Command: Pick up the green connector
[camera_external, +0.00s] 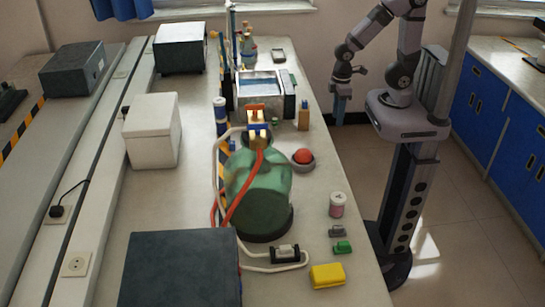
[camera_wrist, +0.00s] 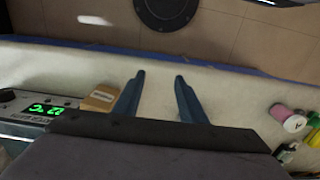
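The green connector (camera_external: 342,247) is a small block lying on the near right part of the bench, close to its right edge. In the wrist view a small green piece (camera_wrist: 312,138) shows at the right edge, partly cut off by the frame; it looks like the same connector. My gripper (camera_external: 340,107) hangs fingers-down by the bench's right edge, farther back and well away from the connector. In the wrist view my gripper (camera_wrist: 160,76) has its two blue fingers apart, with nothing between them.
A grey connector (camera_external: 337,231), a pink-labelled jar (camera_external: 337,205) and a yellow block (camera_external: 327,275) surround the green connector. A green vessel (camera_external: 259,198) with hoses stands to its left. A small tan box (camera_external: 303,116) stands near my gripper.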

